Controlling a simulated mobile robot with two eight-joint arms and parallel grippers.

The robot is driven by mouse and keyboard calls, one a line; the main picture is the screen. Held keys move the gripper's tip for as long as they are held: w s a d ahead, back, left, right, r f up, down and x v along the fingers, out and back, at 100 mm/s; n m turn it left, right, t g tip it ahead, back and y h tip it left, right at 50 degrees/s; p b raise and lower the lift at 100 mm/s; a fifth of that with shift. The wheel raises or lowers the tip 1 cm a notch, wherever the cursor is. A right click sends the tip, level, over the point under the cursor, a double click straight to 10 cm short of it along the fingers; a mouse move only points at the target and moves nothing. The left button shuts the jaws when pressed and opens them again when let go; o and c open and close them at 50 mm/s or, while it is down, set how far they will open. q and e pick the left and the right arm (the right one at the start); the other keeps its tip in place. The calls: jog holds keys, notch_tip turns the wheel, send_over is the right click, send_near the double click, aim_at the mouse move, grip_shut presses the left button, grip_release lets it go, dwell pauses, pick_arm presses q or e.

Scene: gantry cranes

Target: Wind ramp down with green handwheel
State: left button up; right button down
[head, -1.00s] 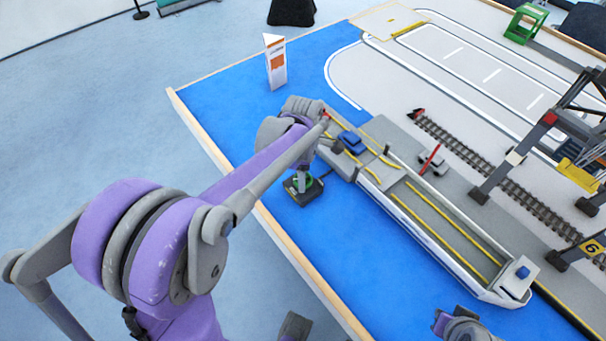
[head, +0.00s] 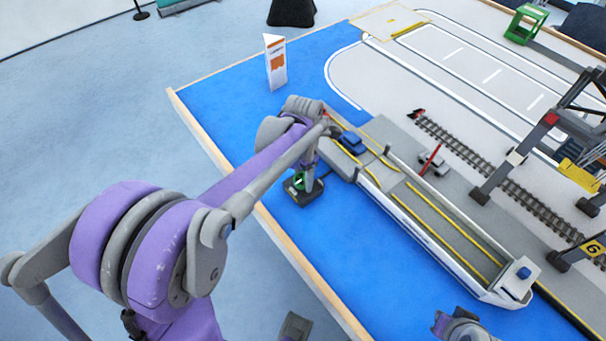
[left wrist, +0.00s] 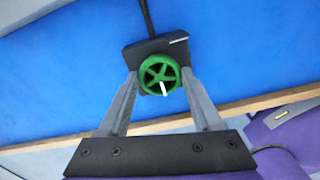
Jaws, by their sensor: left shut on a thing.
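The green handwheel (head: 299,182) sits on a dark square base (head: 305,195) on the blue surface near the table's edge. In the left wrist view the green handwheel (left wrist: 150,70) shows its spokes and a white mark at its lower rim. My left gripper (left wrist: 160,78) is shut on it, one finger on each side; in the head view my left gripper (head: 304,180) reaches down onto it. The ramp (head: 344,163) is the grey piece at the ship's near-left end, partly hidden by my arm. My right gripper (head: 461,326) shows only partly at the bottom edge.
A white-sided ship (head: 425,238) with yellow deck lines lies right of the handwheel. A blue car (head: 353,142) stands near the ramp. A white-and-orange sign (head: 275,62) stands behind. A gantry crane (head: 525,140) rises at right. Blue surface in front of the ship is clear.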

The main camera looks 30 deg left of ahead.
aim_at(303, 179)
dwell(0.3)
pick_arm(q)
jog(key=o, duration=1.4)
jog(key=shift+c, duration=0.2)
notch_tip(303, 179, up, 11)
jog(key=p, duration=0.1)
jog(key=shift+f, duration=0.1)
